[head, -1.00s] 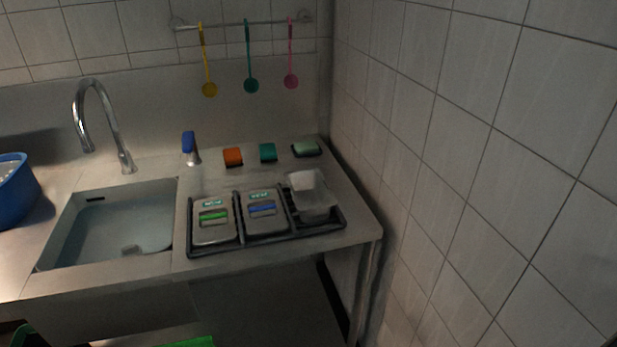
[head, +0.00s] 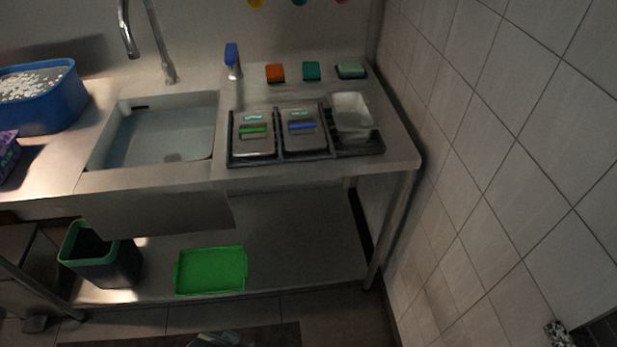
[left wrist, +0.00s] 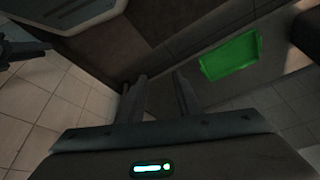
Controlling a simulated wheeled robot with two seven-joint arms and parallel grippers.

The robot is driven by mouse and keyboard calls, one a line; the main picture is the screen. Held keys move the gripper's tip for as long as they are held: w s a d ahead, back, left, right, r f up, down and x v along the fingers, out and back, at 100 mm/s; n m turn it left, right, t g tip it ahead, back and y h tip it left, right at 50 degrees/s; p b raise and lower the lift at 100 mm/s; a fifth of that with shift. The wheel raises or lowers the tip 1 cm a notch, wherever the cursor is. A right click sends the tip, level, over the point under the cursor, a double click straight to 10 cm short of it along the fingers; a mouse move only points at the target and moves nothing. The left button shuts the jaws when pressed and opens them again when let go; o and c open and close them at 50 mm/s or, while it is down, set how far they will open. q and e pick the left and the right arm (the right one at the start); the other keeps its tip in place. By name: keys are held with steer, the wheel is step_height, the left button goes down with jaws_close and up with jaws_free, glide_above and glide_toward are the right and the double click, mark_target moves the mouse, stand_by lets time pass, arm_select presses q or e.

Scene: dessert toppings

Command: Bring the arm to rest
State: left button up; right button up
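My left gripper (left wrist: 160,97) shows in the left wrist view with its two dark fingers apart and nothing between them. It hangs over the floor, away from the counter things. I cannot make it out surely in the head view. A dark piece at the bottom right corner of the head view is also unclear.
A steel counter (head: 195,185) holds a sink (head: 160,135), a blue tub (head: 45,110), and a black rack (head: 280,155) with two lidded containers and a clear one (head: 352,115). Below are a green tray (head: 210,270) and a bin (head: 105,262). A tiled wall (head: 500,150) stands right.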

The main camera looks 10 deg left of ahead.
arm_select(q)
steer(key=s+d+f+t, duration=0.1)
steer(key=s+f, duration=0.1)
steer(key=f, duration=1.1)
steer(key=s+d+f+h, duration=0.1)
steer(key=s+f, duration=0.2)
steer(key=f, duration=1)
steer(key=shift+s+d+m+t, duration=0.25)
steer(key=shift+d+m+t, duration=0.05)
steer(key=shift+t, duration=0.1)
